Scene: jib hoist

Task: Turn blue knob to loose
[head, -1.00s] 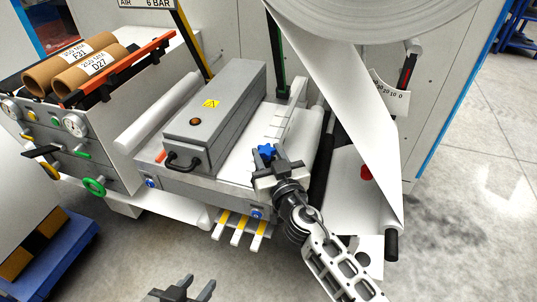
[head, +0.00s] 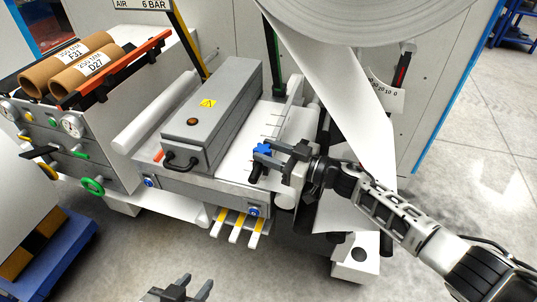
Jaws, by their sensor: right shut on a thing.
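The blue knob (head: 262,149) is a small lobed knob at the right end of the grey bench top, beside the white sheet. My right gripper (head: 266,159) comes in from the right and is shut on the blue knob, with part of the knob showing between and above its fingers. My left gripper (head: 180,292) is at the bottom edge, low and away from the bench. Its two dark fingertips stand apart with nothing between them.
A grey box with a yellow warning sign (head: 208,103) stands on the bench left of the knob. A white web (head: 345,100) hangs from the big roll at right. Yellow and white bars (head: 237,226) stick out below. Cardboard cores (head: 80,66) lie at upper left.

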